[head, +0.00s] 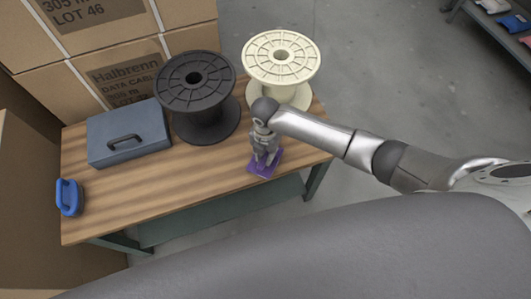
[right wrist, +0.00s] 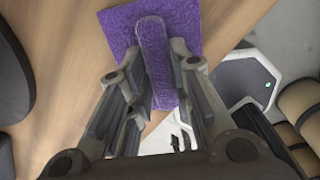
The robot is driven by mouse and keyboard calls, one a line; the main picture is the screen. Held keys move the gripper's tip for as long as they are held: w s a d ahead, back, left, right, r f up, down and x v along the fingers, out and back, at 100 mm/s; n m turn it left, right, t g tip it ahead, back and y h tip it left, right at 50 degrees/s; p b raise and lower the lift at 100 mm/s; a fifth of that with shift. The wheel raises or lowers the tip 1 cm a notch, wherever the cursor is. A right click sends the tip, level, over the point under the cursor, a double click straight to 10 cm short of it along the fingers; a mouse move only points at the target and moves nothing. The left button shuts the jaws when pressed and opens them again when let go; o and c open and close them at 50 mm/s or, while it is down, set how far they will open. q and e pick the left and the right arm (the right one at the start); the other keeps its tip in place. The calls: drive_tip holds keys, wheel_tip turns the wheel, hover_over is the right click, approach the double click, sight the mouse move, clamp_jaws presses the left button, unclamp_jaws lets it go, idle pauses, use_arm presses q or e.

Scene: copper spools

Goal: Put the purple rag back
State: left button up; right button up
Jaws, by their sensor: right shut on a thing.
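The purple rag (head: 262,168) lies flat on the wooden table (head: 150,199), close to its front edge towards the right end. In the right wrist view the purple rag (right wrist: 120,27) has a raised fold along its middle. My right gripper (head: 266,160) points down onto the rag. In the right wrist view the fingers of my right gripper (right wrist: 158,75) are closed on the raised fold from both sides. My left gripper is not in view.
A grey-blue case (head: 128,133), a black spool (head: 200,98) and a cream spool (head: 281,60) stand along the back. A blue clamp-like object (head: 68,197) is at the left end. Cardboard boxes (head: 105,50) are stacked behind. The table's front middle is clear.

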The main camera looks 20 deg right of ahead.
sight(265, 155)
drive_tip(key=shift+f, duration=0.2)
drive_tip(key=o, duration=0.9)
wheel_tip(265, 155, up, 12)
drive_tip(key=shift+r+p, duration=0.15)
drive_tip(key=shift+p, duration=0.25)
